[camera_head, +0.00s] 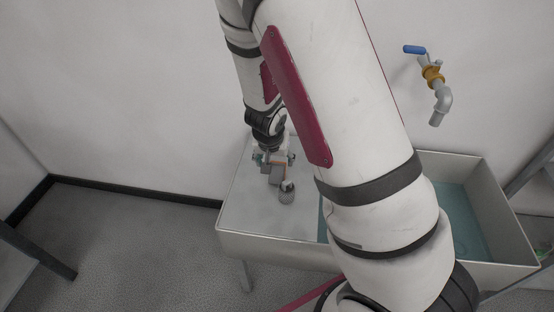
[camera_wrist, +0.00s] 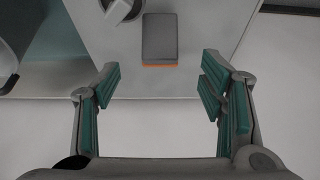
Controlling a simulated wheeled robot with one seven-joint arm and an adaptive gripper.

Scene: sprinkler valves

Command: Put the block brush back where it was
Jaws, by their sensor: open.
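The block brush (camera_wrist: 160,38), a grey block with a thin orange edge, is at the top middle of the wrist view. In the head view the brush (camera_head: 276,176) shows small on the flat board of the sink, partly hidden by my gripper. My gripper (camera_wrist: 161,72) is open, with its green-padded fingers spread wide. The brush lies beyond the fingertips, in line with the gap between them, and nothing is between the pads. In the head view my gripper (camera_head: 272,161) is low over the board.
A grey cup-like object (camera_head: 287,195) stands close beside the brush. The sink basin (camera_head: 480,215) with bluish water lies to the right, partly behind my arm. A tap with a blue handle (camera_head: 433,80) sticks out of the wall above. The board's left part is clear.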

